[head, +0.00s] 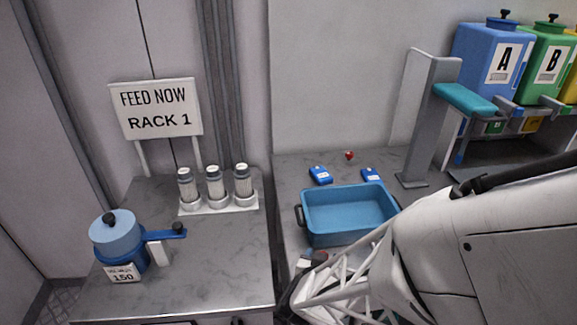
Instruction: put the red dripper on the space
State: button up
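A small red item (349,156), which may be the red dripper, is on the right grey counter behind the blue tray (349,237). It is too small to make out its shape. My arm fills the lower right, with a white lattice part in front of the tray. Dark parts at the lattice's left end may belong to my gripper, but its fingers cannot be made out. A small reddish-brown patch shows beside them, too unclear to name. I cannot tell which spot is the space.
Two blue blocks (320,175) (370,174) lie behind the tray. The left counter (222,265) holds a blue pot (117,235) marked 150, several grey-capped cylinders (214,187) and a "FEED NOW RACK 1" sign (156,109). Dispensers A (480,65) and B (540,65) stand right, beside a grey post (424,120).

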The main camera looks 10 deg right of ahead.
jog(key=v, duration=0.6)
jog(key=shift+s, duration=0.35)
jog(key=shift+a+r, duration=0.1)
jog(key=shift+a, duration=0.05)
jog(key=shift+w+r, duration=0.1)
dwell(0.5)
jog(key=shift+w+a+r+y, duration=0.35)
jog(key=shift+a+y, duration=0.05)
jog(key=w+a+r+n+g+y, duration=0.2)
jog(key=a+r+n+g+y, duration=0.15)
jog(key=r+y, duration=0.5)
jog(key=s+d+r+n+g+h, duration=0.1)
jog(key=s+d+r+g+h, duration=0.3)
jog(key=s+d+r, duration=0.6)
notch_tip(320, 180, up, 2)
jog(key=shift+s+r+g, duration=0.2)
jog(key=shift+s+g, duration=0.45)
jog(key=shift+g, duration=0.4)
